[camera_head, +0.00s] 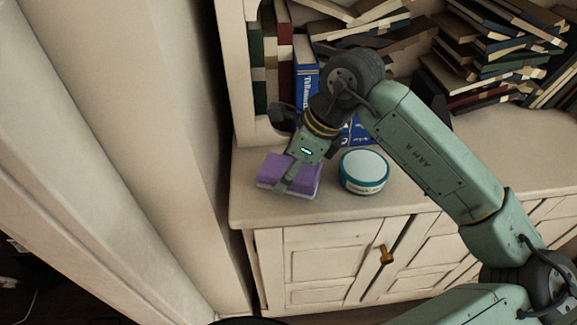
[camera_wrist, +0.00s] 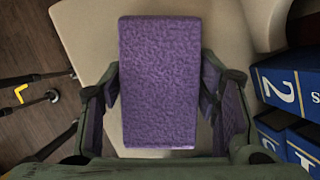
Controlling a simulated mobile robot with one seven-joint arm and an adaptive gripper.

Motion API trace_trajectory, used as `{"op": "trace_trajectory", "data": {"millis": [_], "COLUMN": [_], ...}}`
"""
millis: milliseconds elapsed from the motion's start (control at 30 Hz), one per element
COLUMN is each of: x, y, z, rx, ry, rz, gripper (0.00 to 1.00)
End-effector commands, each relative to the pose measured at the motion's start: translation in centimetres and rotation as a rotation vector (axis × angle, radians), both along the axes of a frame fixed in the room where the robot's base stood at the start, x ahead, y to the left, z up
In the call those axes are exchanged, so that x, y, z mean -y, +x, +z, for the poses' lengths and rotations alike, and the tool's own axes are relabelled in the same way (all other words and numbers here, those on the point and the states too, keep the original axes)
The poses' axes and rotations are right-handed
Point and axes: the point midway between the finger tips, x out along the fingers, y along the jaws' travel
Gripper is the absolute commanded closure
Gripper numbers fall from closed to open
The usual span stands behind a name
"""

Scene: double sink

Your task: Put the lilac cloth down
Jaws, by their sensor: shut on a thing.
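The lilac cloth (camera_head: 272,170) is a thick, folded-looking purple block at the left end of the cabinet top. In the wrist view the cloth (camera_wrist: 160,85) fills the middle, with a bumpy surface. My gripper (camera_head: 287,186) is shut on it, and in the wrist view one finger stands on each side of the cloth. The cloth is at or just above the cabinet top (camera_head: 420,190); I cannot tell whether it touches. The gripper hides part of the cloth in the head view.
A round teal and white tin (camera_head: 363,172) stands just right of the cloth. Blue books (camera_head: 306,85) stand behind, and piles of books (camera_head: 490,50) lie at the back right. A pale wall panel (camera_head: 150,130) is close on the left. The cabinet top's front right is clear.

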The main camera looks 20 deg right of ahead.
Motion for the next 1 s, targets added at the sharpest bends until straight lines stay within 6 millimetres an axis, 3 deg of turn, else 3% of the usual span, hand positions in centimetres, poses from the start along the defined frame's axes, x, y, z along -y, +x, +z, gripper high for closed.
{"op": "trace_trajectory", "data": {"millis": [200, 233, 533, 1000], "x": [0.0, 0.0, 0.0, 0.3], "y": [0.0, 0.0, 0.0, -0.1], "z": [-0.5, -0.5, -0.3, 0.6], "rx": [0.0, 0.0, -0.001, 0.0], "ry": [0.0, 0.0, 0.001, -0.001], "rz": [0.0, 0.0, 0.0, -0.003], "gripper": [0.66, 0.44, 0.24, 0.24]}}
